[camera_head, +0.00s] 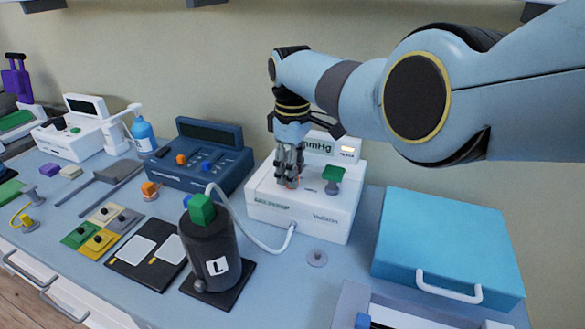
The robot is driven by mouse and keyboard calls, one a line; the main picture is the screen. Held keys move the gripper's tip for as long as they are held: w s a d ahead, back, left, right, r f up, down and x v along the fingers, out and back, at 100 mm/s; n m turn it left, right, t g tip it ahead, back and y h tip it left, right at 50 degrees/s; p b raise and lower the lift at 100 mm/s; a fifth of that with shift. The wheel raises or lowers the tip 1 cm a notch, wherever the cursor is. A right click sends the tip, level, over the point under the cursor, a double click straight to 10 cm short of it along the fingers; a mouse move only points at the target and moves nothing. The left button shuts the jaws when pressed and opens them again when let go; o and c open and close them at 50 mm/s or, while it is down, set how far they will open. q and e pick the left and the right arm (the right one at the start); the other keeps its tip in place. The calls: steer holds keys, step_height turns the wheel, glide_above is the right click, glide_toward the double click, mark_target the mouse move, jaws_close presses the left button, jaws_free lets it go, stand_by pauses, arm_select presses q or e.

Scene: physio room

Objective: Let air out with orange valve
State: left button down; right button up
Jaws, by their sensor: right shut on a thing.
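My right gripper (288,180) reaches down from the upper right to the top of the white pressure unit (320,220). Its fingers are closed on a small part there, mostly hidden by the fingers. A green knob (333,174) stands on the same unit, just right of the fingers. A pale hose (262,241) runs from the unit's front to the dark cylinder (210,250) marked L, which has a green block (202,208) on top. My left gripper is not in view.
A blue unit (215,150) with an orange knob (181,160) stands left of the white unit. A light blue box (445,240) with a white handle is at the right. A blue bottle (143,134) and coloured tiles (101,214) are at the left.

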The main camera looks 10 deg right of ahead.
steer(key=m, duration=0.4)
steer(key=shift+r+p, duration=0.1)
steer(key=shift+p, duration=0.25)
steer(key=m, duration=0.3)
steer(key=shift+m, duration=0.4)
steer(key=m, duration=0.3)
steer(key=shift+p, duration=0.4)
steer(key=shift+s+m, duration=0.1)
steer(key=shift+m, duration=1.9)
steer(key=o, duration=1.2)
steer(key=shift+c, duration=0.2)
steer(key=shift+r, duration=3.7)
